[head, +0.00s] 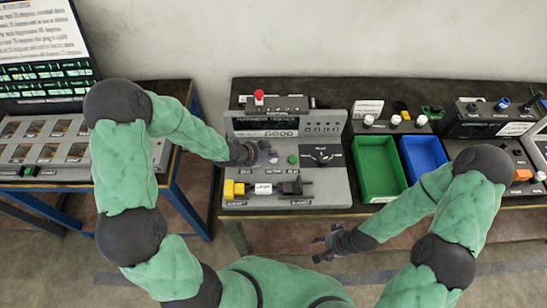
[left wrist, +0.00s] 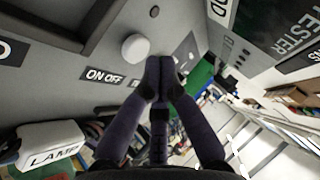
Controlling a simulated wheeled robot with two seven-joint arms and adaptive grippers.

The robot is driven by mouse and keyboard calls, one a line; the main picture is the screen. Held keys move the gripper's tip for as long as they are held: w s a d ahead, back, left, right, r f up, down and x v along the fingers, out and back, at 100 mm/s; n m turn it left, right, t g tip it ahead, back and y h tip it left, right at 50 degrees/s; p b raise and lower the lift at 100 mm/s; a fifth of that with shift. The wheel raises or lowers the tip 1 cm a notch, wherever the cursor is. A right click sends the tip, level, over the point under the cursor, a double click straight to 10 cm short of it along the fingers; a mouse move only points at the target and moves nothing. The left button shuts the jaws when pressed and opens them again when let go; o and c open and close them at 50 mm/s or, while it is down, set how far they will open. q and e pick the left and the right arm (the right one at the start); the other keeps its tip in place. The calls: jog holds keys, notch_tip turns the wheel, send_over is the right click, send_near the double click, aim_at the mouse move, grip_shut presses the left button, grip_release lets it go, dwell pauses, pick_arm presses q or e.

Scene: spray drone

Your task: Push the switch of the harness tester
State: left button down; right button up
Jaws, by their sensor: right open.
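The harness tester (head: 335,190) is a grey console on the dark bench, with "GOOD" on its upright panel. My left gripper (head: 266,150) is over its left part, close to a small round grey button (head: 273,158); a green button (head: 292,159) is to the right. In the left wrist view, my left gripper (left wrist: 160,62) has its fingers together and empty. A pale round knob (left wrist: 135,47) is just left of the fingertips, near an "ON OFF" label (left wrist: 103,75). I cannot tell whether they touch. My right gripper (head: 328,241) is open and empty, in front of the bench.
A green bin (head: 378,193) and a blue bin (head: 405,150) stand right of the tester. A connector with a yellow end (head: 233,190) lies across its front. A red button box (head: 259,98) is behind it. Another bench with a panel (head: 60,150) is at left.

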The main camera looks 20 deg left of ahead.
aim_at(272, 160)
pick_arm(q)
notch_tip(272, 160, up, 6)
jog(key=p, duration=0.5)
dwell(0.5)
